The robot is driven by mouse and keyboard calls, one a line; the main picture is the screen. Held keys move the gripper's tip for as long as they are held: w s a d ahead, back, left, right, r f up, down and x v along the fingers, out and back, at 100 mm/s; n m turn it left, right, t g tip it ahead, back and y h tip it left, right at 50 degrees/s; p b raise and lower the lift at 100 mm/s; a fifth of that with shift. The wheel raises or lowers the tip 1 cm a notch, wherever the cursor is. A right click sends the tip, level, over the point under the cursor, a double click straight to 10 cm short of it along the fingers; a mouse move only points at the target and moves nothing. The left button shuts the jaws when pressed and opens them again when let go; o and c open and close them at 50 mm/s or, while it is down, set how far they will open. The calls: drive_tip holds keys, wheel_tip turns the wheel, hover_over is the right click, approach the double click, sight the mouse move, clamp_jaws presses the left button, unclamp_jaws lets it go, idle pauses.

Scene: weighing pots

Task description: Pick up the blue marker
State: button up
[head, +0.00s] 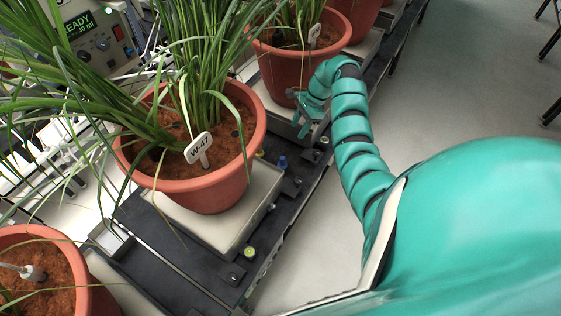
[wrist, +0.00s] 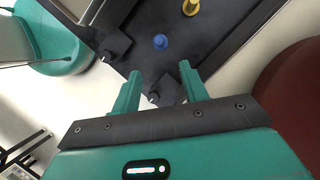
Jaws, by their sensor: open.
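The blue marker (head: 283,162) stands on the dark bench edge in the head view, right of the large potted plant. It also shows in the wrist view (wrist: 160,42) as a small blue round top, seen from above. My gripper (head: 304,115) is above the bench edge, beyond the marker in the head view. In the wrist view my gripper (wrist: 158,82) is open, with nothing between its two teal fingers. The marker lies ahead of the fingertips there, apart from them.
A yellow marker (wrist: 191,7) stands near the blue one. A yellow-green round piece (head: 249,252) sits farther along the bench. A terracotta pot (head: 212,195) with grassy leaves and a white tag (head: 198,148) stands on a pale block. Grey floor (head: 440,90) lies open right of the bench.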

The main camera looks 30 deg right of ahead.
sight(284, 157)
drive_tip(key=b+x, duration=0.3)
drive_tip(key=x, duration=0.8)
drive_tip(key=shift+a+f, duration=0.15)
drive_tip(key=shift+f, duration=0.05)
drive_tip(key=shift+d+x, duration=0.1)
drive_tip(key=shift+x, duration=1.3)
drive_tip(key=shift+d+x, duration=0.15)
drive_tip(key=shift+x, duration=1.2)
drive_tip(key=shift+s+f, duration=0.1)
drive_tip(key=c, duration=0.7)
